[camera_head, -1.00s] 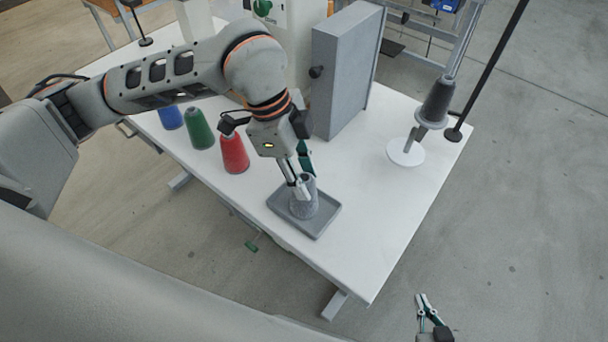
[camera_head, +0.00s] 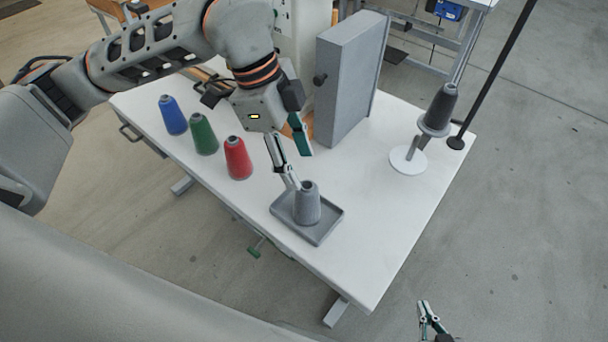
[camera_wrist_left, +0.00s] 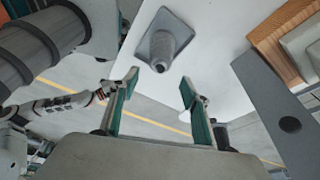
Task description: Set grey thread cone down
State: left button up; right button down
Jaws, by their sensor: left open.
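The grey thread cone (camera_head: 307,205) stands upright on the grey tray (camera_head: 318,236) near the table's front edge. My left gripper (camera_head: 296,168) is open and empty, above and behind the cone in the head view. In the left wrist view the cone (camera_wrist_left: 162,50) on its tray (camera_wrist_left: 172,20) shows beyond the open fingers (camera_wrist_left: 157,92), apart from them. My right gripper (camera_head: 428,318) shows at the bottom edge of the head view, off the table, with only its fingers in sight.
Blue (camera_head: 172,115), green (camera_head: 203,134) and red (camera_head: 238,158) cones stand in a row to the left. A grey box-like panel (camera_head: 347,80) stands behind. A dark cone (camera_head: 439,108) sits on a white-based stand (camera_head: 408,161) at the right. The table's right front is clear.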

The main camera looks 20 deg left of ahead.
pick_arm(q)
jog(key=v, duration=0.5)
dwell(0.5)
